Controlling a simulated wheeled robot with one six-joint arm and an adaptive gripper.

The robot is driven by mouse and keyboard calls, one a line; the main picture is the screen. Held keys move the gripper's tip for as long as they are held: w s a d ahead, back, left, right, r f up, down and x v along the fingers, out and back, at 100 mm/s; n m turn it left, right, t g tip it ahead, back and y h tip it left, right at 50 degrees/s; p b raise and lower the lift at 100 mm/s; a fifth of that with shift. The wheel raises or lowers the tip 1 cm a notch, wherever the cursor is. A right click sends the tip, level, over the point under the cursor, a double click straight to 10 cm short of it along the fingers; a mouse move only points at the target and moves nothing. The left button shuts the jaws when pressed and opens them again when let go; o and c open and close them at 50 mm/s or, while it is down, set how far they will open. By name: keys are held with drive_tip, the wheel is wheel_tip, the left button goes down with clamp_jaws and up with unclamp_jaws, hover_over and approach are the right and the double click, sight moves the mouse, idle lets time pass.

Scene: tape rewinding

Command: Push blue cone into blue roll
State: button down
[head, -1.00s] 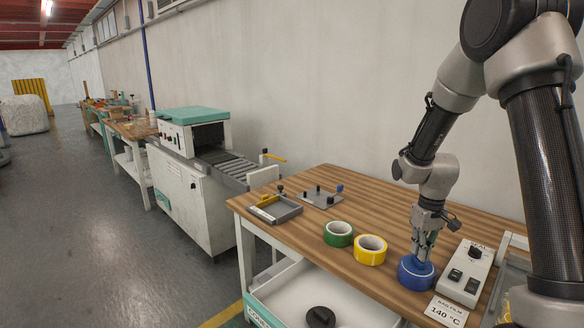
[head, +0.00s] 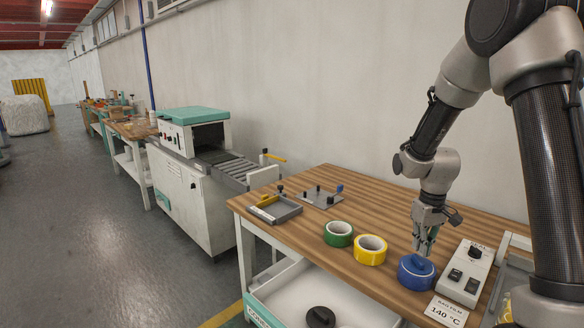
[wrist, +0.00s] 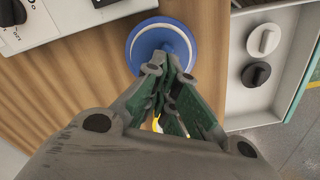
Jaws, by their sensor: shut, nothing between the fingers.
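The blue roll (head: 414,281) lies flat near the front right of the wooden table. The blue cone (head: 419,264) sits in the middle of the roll, its top showing at the roll's upper face; how deep it goes is hidden. In the wrist view the cone (wrist: 165,40) lies inside the ring of the roll (wrist: 134,48), partly covered by my fingers. My gripper (head: 423,253) is shut and empty, pointing down with its fingertips just above the cone.
A yellow roll (head: 370,257) and a green roll (head: 338,242) stand to the left of the blue roll. A white control box (head: 466,270) is close on the right, with a 140 °C sign (head: 444,311) in front. A grey tray (head: 285,213) and a plate with pegs (head: 325,201) lie farther back.

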sight(419, 260)
wheel_tip(419, 260, up, 6)
drive_tip(key=shift+f, duration=0.1)
idle(0.4)
drive_tip(key=s+r+m+t, duration=0.1)
drive_tip(key=s+r+t, duration=0.1)
drive_tip(key=s+r, duration=0.6)
drive_tip(key=s+r+m+t, duration=0.2)
drive_tip(key=s+r, duration=0.6)
drive_tip(key=s, duration=0.8)
drive_tip(key=shift+s+d+r, duration=0.2)
drive_tip(key=shift+s+d, duration=0.1)
